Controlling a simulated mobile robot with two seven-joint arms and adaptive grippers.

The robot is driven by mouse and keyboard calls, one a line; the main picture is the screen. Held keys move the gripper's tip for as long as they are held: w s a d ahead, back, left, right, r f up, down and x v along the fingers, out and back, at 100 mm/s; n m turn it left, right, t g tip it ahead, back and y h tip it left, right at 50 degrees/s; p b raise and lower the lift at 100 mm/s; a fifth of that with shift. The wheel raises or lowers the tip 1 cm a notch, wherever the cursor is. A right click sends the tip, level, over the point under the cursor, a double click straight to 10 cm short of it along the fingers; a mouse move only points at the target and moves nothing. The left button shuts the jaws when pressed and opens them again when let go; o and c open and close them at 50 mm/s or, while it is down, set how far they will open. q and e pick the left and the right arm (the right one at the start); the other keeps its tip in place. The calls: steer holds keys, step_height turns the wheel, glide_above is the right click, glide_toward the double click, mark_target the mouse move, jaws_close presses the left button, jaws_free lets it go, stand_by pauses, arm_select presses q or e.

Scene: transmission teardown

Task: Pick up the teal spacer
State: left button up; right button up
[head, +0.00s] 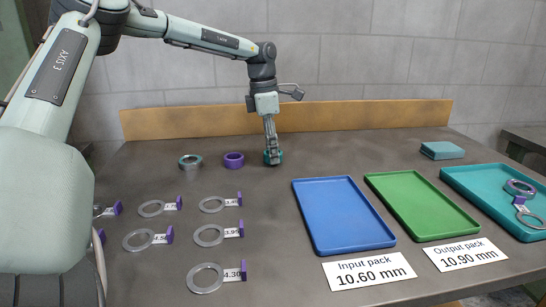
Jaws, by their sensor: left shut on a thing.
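The teal spacer (279,157) is at the back middle of the table, at the tips of my left gripper (271,152). My left gripper points down and is shut on it. The fingers hide part of the spacer, and I cannot tell whether it touches the table. My right gripper is not in view.
A purple ring (233,160) and a grey-teal ring (190,162) stand left of the gripper. Several flat metal rings with purple tags lie front left. A blue tray (340,247), a green tray (418,231) and a teal tray (478,207) holding parts lie right. A teal block (442,150) lies behind.

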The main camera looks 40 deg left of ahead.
arm_select(q)
steer(key=c, duration=0.4)
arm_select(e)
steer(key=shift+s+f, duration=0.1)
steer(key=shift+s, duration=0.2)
arm_select(q)
steer(key=shift+r, duration=0.1)
